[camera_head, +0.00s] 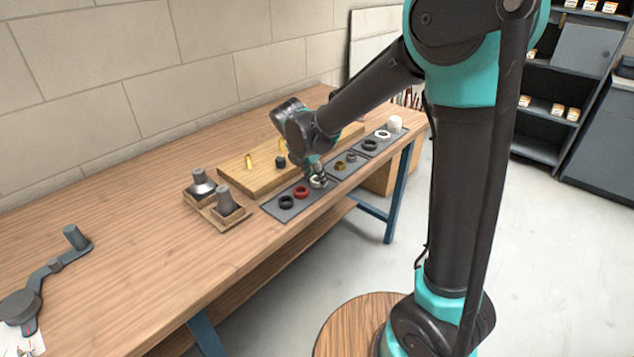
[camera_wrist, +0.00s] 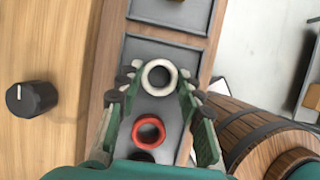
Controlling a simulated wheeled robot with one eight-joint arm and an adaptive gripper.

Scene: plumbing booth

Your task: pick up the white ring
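A white ring (camera_wrist: 159,77) lies on a dark grey tray (camera_wrist: 160,106), between the fingertips of my gripper (camera_wrist: 160,80) in the wrist view. The fingers stand apart on either side of the ring, and I cannot tell whether they touch it. In the head view my gripper (camera_head: 317,170) is low over this white ring (camera_head: 318,182) and partly hides it. A second white ring (camera_head: 382,134) lies on the farthest tray.
A red ring (camera_wrist: 148,130) and a black ring (camera_head: 286,202) lie on the same tray. A wooden board (camera_head: 248,174) with pegs and a black knob (camera_wrist: 32,98) is beside it. A white cylinder (camera_head: 394,124) stands at the far end.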

